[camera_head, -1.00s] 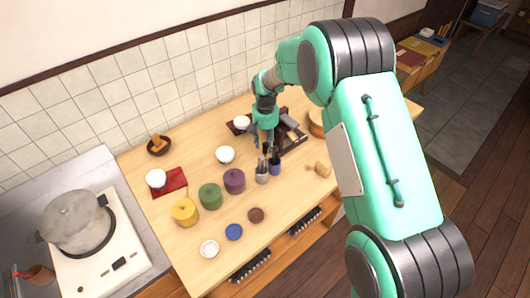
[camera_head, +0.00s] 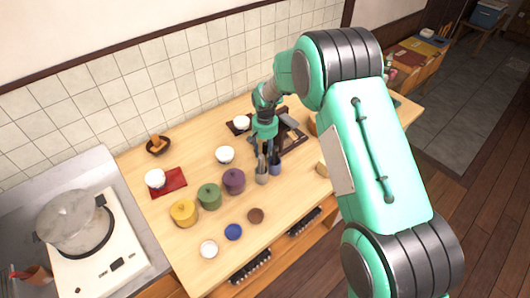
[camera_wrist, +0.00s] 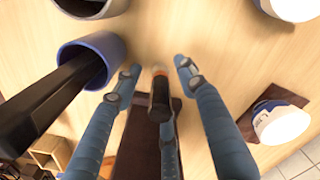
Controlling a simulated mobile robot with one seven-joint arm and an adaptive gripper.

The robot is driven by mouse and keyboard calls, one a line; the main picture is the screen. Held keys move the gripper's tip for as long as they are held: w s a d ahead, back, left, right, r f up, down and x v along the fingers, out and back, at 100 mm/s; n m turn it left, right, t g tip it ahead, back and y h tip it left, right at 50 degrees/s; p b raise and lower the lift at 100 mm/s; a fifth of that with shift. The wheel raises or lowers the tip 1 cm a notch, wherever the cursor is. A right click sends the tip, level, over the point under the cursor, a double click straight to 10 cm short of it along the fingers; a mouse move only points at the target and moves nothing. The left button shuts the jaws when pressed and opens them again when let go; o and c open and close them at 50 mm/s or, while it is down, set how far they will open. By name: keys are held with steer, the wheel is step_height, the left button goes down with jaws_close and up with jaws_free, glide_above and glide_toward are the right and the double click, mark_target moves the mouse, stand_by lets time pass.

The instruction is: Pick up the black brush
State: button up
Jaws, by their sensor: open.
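My gripper (camera_head: 260,148) is low over the table, beside the utensil cups. In the wrist view its blue fingers (camera_wrist: 157,70) are spread and empty. A black handle with an orange band (camera_wrist: 160,98) shows between them, over or near the dark tray (camera_wrist: 140,140); I cannot tell whether they touch it. A wide black handle (camera_wrist: 45,100) stands tilted in the blue cup (camera_wrist: 108,43) at the left. The blue cup also shows in the head view (camera_head: 275,169). I cannot tell for certain which handle is the black brush.
A grey cup with utensils (camera_head: 261,176) stands left of the blue cup. Purple (camera_head: 234,181), green (camera_head: 209,196) and yellow (camera_head: 184,213) pots stand further left. A white bowl (camera_head: 225,155) is left of my gripper. The tray (camera_head: 291,146) lies right, behind the cups. The front right table is fairly clear.

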mark_target(265, 143)
steer(key=shift+c, duration=0.2)
jaws_close()
steer(key=shift+r+p, duration=0.75)
steer(key=shift+r, duration=4.3)
